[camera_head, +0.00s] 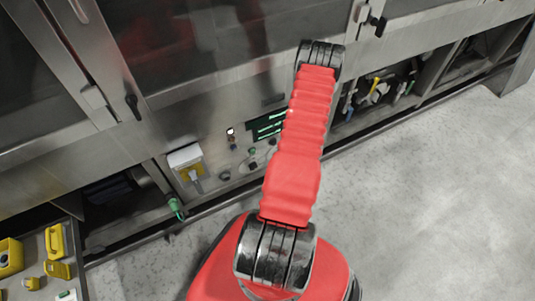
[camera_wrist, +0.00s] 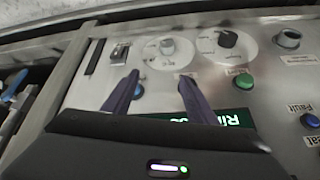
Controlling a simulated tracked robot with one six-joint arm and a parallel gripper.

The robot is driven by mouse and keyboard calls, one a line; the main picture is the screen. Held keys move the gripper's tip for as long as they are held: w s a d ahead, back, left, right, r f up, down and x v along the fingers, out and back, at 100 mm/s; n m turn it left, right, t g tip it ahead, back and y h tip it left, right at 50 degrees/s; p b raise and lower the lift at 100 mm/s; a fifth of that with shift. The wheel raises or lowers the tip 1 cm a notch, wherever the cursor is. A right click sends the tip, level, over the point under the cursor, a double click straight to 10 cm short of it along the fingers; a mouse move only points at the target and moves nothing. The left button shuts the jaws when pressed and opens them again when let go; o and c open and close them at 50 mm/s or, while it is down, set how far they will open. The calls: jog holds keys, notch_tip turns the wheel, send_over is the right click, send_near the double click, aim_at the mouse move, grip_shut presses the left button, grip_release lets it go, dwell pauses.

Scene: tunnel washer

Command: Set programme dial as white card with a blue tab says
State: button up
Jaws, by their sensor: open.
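The control panel (camera_wrist: 85,85) fills much of the wrist view and appears upside down. It has two round pale dials: one with a light grey knob (camera_wrist: 167,47) and one with a black knob (camera_wrist: 228,40). Their labels are too small to read, so I cannot tell which is the programme dial. My gripper (camera_wrist: 158,75) is open and empty, its two dark fingers apart over the panel, pointing toward the grey-knob dial. In the head view my arm hides the gripper and part of the panel (camera_head: 215,148). I see no white card with a blue tab.
In the head view, yellow items (camera_head: 55,241) lie at lower left; open floor (camera_head: 440,190) is at right.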

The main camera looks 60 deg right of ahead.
jog(key=w+a+r+g, duration=0.1)
jog(key=a+r+g, duration=0.1)
jog(key=r, duration=0.5)
jog(key=w+a+r+g, duration=0.1)
jog(key=a+r+g, duration=0.1)
jog(key=r, duration=0.4)
jog(key=w+a+r+n+t+y, duration=0.1)
jog(key=w+a+r+n, duration=0.2)
jog(key=a+r, duration=1.5)
jog(key=w+a+r+n+y, duration=0.15)
jog(key=w+a+r, duration=0.25)
jog(key=a+r, duration=1.3)
jog(key=s+a+r+n+t, duration=0.2)
jog(key=a+r, duration=0.3)
jog(key=a, duration=0.3)
jog(key=s+a+r+n+t+y, duration=0.1)
jog(key=s+a+r+n, duration=0.1)
jog(key=a+r, duration=0.3)
jog(key=s+a, duration=0.1)
jog(key=a, duration=0.2)
jog(key=shift+s+n+t, duration=0.15)
jog(key=shift+n+t, duration=0.2)
jog(key=shift+t, duration=0.05)
jog(key=shift+c, duration=0.7)
